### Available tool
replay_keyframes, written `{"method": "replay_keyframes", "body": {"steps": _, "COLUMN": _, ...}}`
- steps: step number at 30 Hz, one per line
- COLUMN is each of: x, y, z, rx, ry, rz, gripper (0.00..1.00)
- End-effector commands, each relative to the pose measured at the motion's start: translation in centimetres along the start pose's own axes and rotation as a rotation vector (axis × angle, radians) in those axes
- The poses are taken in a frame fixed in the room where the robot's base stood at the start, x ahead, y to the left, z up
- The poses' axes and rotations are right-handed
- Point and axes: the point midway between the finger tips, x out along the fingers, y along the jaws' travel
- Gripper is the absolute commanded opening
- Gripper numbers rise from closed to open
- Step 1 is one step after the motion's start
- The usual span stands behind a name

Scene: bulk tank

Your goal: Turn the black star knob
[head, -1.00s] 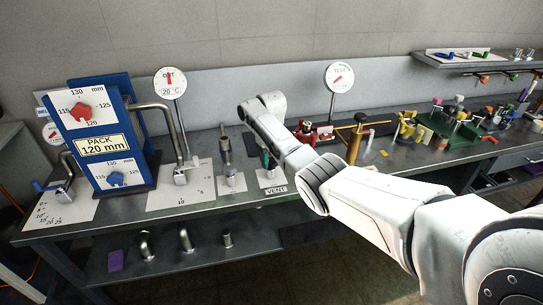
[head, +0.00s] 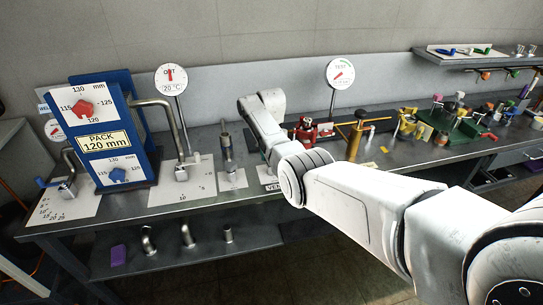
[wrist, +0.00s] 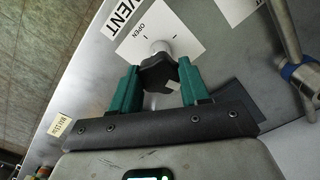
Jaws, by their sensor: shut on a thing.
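The black star knob (wrist: 158,73) is in the wrist view, on a pale stem above a white plate (wrist: 185,40) marked OPEN. My gripper (wrist: 158,84) has its green fingers on either side of the knob, shut on it. A small light patch shows on the knob's near side. In the head view my own white arm hides the knob and most of my gripper; the plate marked VENT (head: 271,187) is partly covered by the arm.
A metal pipe with a blue collar (wrist: 288,70) stands to the right in the wrist view.

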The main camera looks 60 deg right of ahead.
Motion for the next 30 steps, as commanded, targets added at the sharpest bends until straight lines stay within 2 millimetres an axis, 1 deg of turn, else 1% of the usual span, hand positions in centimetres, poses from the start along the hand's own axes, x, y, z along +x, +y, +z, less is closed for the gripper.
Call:
{"method": "replay_keyframes", "body": {"steps": 6, "x": -0.22, "y": -0.21, "z": -0.11, "rx": 0.162, "ry": 0.005, "rz": -0.004, "gripper": 0.15}}
{"method": "replay_keyframes", "body": {"steps": 12, "x": -0.25, "y": -0.22, "z": -0.13, "rx": 0.264, "ry": 0.006, "rz": -0.005, "gripper": 0.15}}
{"method": "replay_keyframes", "body": {"steps": 20, "x": -0.29, "y": -0.23, "z": -0.15, "rx": 0.328, "ry": 0.006, "rz": -0.005, "gripper": 0.15}}
{"method": "replay_keyframes", "body": {"steps": 30, "x": -0.34, "y": -0.22, "z": -0.19, "rx": 0.338, "ry": 0.006, "rz": -0.006, "gripper": 0.15}}
